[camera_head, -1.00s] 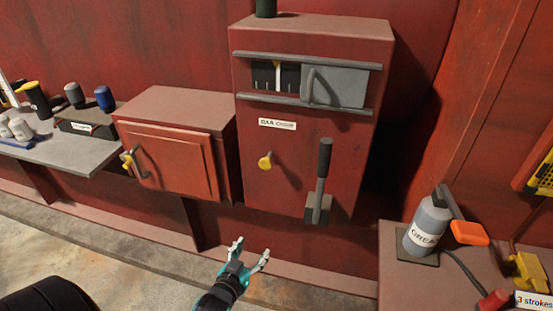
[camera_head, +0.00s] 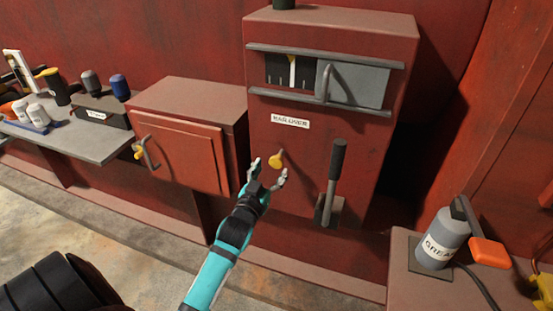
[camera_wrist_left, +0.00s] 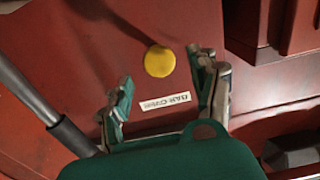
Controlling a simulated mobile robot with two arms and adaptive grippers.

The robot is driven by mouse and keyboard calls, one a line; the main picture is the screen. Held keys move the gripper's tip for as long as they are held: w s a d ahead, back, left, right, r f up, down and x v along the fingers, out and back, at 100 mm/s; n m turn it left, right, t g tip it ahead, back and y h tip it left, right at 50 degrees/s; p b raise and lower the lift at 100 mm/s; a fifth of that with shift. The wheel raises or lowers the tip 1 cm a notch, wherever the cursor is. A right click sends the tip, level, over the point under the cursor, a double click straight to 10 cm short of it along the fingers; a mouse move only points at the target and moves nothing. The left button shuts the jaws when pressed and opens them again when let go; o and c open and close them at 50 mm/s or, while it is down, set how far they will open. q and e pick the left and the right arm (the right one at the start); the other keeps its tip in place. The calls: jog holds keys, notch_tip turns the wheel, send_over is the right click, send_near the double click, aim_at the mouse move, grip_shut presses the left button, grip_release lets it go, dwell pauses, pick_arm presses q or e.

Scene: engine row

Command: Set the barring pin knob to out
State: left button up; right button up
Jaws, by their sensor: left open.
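A small yellow knob (camera_head: 276,160) sticks out from the front of the tall red box (camera_head: 335,170), below a white label (camera_head: 290,121). My left gripper (camera_head: 268,170) is open, with its two fingers spread on either side of the knob in the head view. In the left wrist view the round yellow knob (camera_wrist_left: 159,61) shows just beyond and between the open fingertips (camera_wrist_left: 163,70). I cannot tell whether a finger touches it; nothing is held. My right gripper is not in view.
A dark upright lever (camera_head: 335,175) stands just right of the knob. A grey sliding cover (camera_head: 355,85) sits above. Left is a smaller red cabinet (camera_head: 185,150) with a handle. A grease bottle (camera_head: 440,240) stands on the right ledge.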

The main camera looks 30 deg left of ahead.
aim_at(275, 163)
pick_arm(q)
jog(key=x, duration=0.5)
jog(key=shift+w+a, duration=0.1)
jog(key=shift+w, duration=0.05)
